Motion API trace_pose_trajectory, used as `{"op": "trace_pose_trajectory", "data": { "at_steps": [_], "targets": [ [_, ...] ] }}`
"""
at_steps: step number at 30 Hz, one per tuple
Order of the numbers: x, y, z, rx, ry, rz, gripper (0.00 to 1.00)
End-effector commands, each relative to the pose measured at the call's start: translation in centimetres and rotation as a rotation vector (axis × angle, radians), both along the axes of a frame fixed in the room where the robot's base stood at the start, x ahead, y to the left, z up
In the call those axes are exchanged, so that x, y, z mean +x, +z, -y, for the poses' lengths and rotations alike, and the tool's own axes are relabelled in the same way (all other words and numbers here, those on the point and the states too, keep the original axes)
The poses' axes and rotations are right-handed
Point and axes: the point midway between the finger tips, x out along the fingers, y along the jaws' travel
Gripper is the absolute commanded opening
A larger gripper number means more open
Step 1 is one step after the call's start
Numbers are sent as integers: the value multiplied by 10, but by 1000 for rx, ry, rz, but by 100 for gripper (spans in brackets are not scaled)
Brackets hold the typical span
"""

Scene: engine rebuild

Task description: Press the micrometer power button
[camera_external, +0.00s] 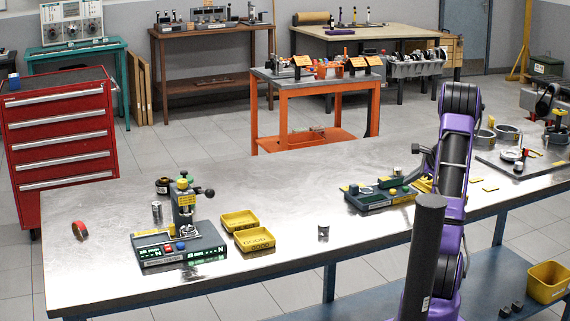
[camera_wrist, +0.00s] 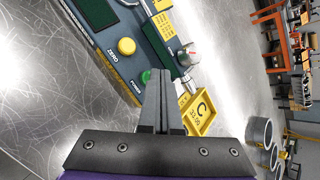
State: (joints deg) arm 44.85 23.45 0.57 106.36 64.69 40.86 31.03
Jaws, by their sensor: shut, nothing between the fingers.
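The micrometer station (camera_external: 378,197) is a dark green-grey unit on the metal bench, left of my arm. In the wrist view, its panel (camera_wrist: 160,48) runs diagonally across the upper left. A round yellow button (camera_wrist: 126,46) is labelled ZERO. The smaller green button (camera_wrist: 146,76) beside the POWER label is partly covered by my fingers. My gripper (camera_wrist: 157,74) is shut and empty, its tips overlapping the panel edge beside the green button. I cannot tell whether they touch it. In the external view my gripper is not clearly distinguishable beside the purple arm.
A yellow tray marked C (camera_wrist: 200,112) lies right of my fingers in the wrist view. A silver knob (camera_wrist: 187,55) stands near the panel. On the bench's left are another instrument (camera_external: 180,245) and yellow trays (camera_external: 254,239). The middle is mostly clear, except a small metal cylinder (camera_external: 323,233).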

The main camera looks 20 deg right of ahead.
Motion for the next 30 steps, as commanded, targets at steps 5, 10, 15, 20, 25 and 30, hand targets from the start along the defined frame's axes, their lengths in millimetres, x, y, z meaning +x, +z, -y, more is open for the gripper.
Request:
{"op": "trace_pose_trajectory", "data": {
  "at_steps": [5,10,15,20,25,30],
  "targets": [
    [0,0,0,0,0,0,0],
    [0,-2,0,0,0,0,0],
    [0,-9,0,0,0,0,0],
    [0,-10,0,0,0,0,0],
    [0,-10,0,0,1,-1,0],
    [0,-7,0,0,0,-1,0]
  ]
}}
